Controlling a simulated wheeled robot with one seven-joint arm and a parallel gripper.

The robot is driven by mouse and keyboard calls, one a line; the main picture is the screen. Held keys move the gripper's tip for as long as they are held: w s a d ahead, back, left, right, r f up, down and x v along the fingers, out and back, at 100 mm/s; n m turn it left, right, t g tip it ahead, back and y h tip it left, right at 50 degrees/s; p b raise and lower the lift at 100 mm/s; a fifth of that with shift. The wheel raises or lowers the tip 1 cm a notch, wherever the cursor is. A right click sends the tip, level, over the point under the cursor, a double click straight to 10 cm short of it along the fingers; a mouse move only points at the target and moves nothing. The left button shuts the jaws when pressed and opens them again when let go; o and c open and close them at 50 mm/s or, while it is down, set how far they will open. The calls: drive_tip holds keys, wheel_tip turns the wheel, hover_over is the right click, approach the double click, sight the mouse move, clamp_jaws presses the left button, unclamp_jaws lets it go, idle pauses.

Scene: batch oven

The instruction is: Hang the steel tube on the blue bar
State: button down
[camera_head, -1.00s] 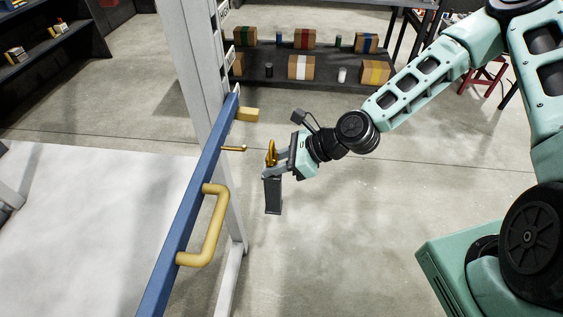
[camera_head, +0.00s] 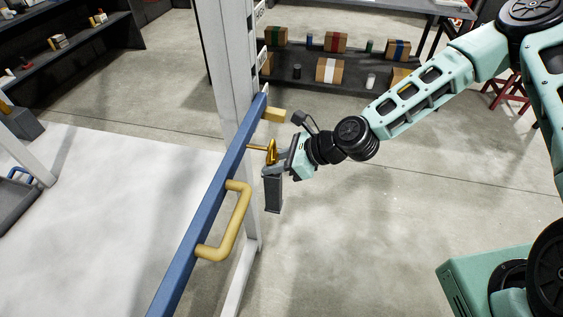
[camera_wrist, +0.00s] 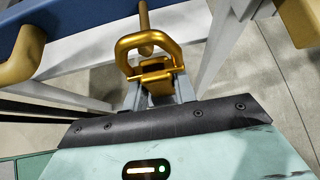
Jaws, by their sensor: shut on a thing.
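The steel tube (camera_head: 273,194) is a dark grey, square-sided piece hanging upright below my gripper. A gold loop (camera_head: 271,150) stands above it and also shows in the wrist view (camera_wrist: 124,52). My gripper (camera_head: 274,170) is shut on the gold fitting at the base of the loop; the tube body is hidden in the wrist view. The blue bar (camera_head: 209,205) slants across the head view, left of my gripper. A thin brass peg (camera_head: 257,147) sticks out from it toward the loop. Peg tip and loop overlap in both views; I cannot tell whether the peg is through it.
A yellow handle (camera_head: 240,222) on the bar is nearer the camera than the peg, and a yellow block (camera_head: 275,115) is beyond it. A white post (camera_head: 238,70) stands behind the bar. A shelf of boxes (camera_head: 328,70) is farther back.

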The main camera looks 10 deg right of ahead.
drive_tip(key=shift+w+a, duration=0.3)
drive_tip(key=shift+a, duration=0.45)
drive_tip(key=shift+w+a+f, duration=0.15)
drive_tip(key=shift+a+f, duration=0.1)
drive_tip(key=shift+a, duration=0.2)
drive_tip(key=shift+f+b, duration=0.5)
drive_tip(key=shift+f, duration=0.2)
idle(1.2)
idle(0.5)
drive_tip(key=c, duration=1.5)
unclamp_jaws()
drive_tip(key=shift+o, duration=0.7)
